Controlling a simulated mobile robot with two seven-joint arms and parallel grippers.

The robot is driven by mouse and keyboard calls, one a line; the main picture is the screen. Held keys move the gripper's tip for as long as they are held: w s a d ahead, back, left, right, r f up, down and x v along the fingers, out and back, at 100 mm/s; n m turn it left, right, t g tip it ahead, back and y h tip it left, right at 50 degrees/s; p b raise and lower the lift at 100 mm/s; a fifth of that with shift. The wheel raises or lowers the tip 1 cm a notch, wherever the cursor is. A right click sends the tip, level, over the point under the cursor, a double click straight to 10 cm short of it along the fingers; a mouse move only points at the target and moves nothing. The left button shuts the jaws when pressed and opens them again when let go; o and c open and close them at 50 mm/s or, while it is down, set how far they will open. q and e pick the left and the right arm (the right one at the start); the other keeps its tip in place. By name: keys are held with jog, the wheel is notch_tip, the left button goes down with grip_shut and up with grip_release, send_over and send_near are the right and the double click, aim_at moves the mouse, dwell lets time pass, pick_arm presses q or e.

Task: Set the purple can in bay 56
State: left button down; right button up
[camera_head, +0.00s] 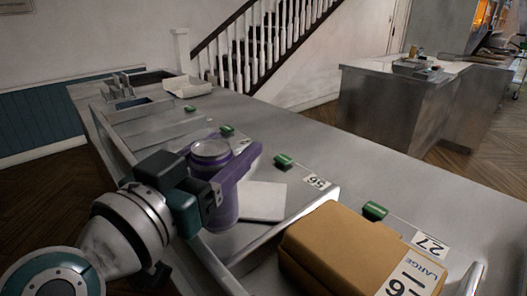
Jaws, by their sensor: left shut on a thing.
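The bay 56 label (316,182) is on the counter, right of the can. The can is over or in the bay in front of that label; I cannot tell whether its base touches the floor. A pale flat card (263,201) lies in that bay beside the can. My right gripper is not in view.
A brown cardboard box (345,250) fills the bay to the right, by label 27 (430,243). A metal divider (320,209) separates the two bays. Green clips (284,161) line the counter. Grey bays to the upper left (165,132) look empty.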

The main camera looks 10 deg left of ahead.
pick_arm(q)
jog(key=shift+f, duration=0.85)
jog(key=shift+f+b, duration=0.2)
jog(key=shift+b, duration=0.1)
jog(key=shift+c, duration=0.4)
grip_release()
jog(key=shift+r+p, duration=0.3)
jog(key=v, duration=1.2)
jog(key=shift+b, duration=0.3)
jog(key=shift+f, duration=0.1)
